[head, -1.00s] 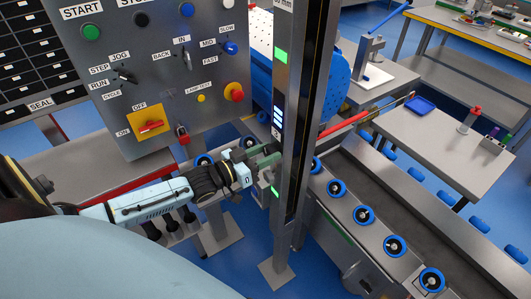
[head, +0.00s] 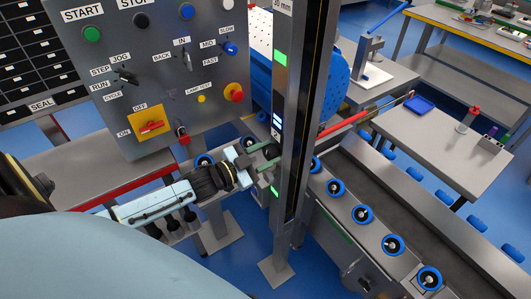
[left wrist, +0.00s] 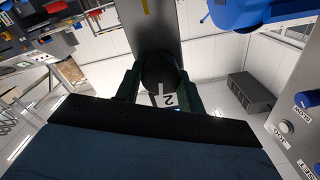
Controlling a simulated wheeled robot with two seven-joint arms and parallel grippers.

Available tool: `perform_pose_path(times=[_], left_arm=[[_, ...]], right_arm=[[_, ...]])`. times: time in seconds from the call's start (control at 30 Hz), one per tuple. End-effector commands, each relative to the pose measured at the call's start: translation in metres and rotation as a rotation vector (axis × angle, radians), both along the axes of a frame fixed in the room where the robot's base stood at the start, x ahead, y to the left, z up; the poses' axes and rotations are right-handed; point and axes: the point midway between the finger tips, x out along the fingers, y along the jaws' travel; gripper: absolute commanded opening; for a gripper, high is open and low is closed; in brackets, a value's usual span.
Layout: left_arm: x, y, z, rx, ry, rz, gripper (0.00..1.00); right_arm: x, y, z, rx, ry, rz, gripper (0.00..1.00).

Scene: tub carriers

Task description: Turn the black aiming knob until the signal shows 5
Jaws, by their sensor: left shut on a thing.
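The black aiming knob (left wrist: 160,72) shows in the left wrist view between the two green fingers of my left gripper (left wrist: 157,85), which is shut on it. A white mark and an upside-down figure 2 sit just below the knob there. In the head view my left gripper (head: 264,161) reaches the side of the grey upright post (head: 304,120); the knob is largely hidden by the fingers. The signal display (head: 277,122) on the post shows a short stack of pale bars with a small character under it, too small to read surely. My right gripper is not in view.
A control panel (head: 160,85) with buttons and switches stands left of the post. A roller conveyor (head: 420,215) with blue-rimmed wheels runs to the right. A red rail (head: 345,124) passes behind the post.

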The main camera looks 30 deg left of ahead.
Motion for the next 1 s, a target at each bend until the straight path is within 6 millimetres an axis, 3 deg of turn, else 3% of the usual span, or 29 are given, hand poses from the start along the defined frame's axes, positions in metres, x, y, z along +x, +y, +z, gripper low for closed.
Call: perform_pose_path(times=[0.4, 0.97, 1.0], left_arm=[[-0.0004, -0.0006, -0.0003, 0.185, -0.078, -0.001, 0.16], [-0.0003, -0.0006, -0.0002, 0.212, -0.089, -0.001, 0.16], [-0.0003, -0.0006, -0.0002, 0.212, -0.089, -0.001, 0.42]], right_arm=[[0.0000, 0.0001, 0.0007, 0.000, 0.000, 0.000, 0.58], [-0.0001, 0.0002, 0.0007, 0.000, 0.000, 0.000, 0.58], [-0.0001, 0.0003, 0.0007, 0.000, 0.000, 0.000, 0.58]])
